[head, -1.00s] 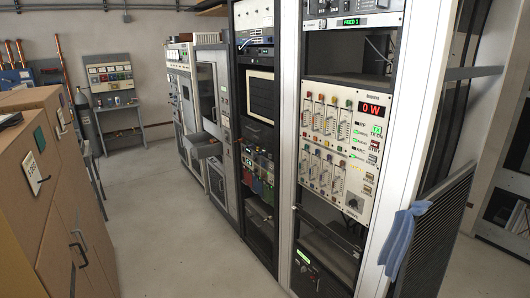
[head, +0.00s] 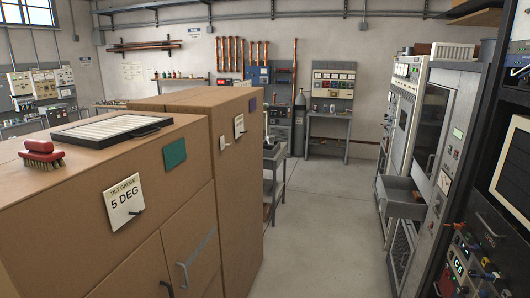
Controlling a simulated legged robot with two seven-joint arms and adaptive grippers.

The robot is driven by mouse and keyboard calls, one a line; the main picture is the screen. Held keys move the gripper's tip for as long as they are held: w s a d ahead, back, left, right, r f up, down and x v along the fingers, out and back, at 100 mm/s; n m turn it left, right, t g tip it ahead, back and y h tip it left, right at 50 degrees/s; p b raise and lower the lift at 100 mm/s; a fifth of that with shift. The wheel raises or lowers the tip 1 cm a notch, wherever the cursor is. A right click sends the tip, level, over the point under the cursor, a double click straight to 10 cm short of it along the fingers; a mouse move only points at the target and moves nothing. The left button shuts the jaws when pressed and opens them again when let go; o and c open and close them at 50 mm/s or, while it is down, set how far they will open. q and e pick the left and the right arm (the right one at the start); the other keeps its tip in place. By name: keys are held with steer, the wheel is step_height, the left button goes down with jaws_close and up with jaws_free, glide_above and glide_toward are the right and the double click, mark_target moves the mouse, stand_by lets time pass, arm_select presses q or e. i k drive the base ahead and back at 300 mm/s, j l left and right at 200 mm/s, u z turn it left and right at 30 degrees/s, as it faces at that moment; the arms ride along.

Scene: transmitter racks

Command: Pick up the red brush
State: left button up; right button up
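The red brush (head: 41,153) sits on top of the near brown cabinet, at the left of the head view. It has a red handle on top, a red body and pale bristles pointing down onto the cabinet top. Neither of my grippers shows in the head view, so I cannot tell where they are relative to the brush.
The brown cabinet (head: 95,225) fills the lower left, with a framed white panel (head: 112,128) lying beside the brush. A second brown cabinet (head: 236,190) adjoins it. Equipment racks (head: 412,145) stand at right. The grey floor aisle (head: 318,235) between is clear.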

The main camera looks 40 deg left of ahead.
mark_target(41, 154)
steer(key=i+u, duration=0.2)
steer(key=u, duration=0.3)
steer(key=i+l+u, duration=0.15)
steer(key=u, duration=0.35)
steer(key=i+l+u, duration=0.2)
steer(key=u, duration=0.3)
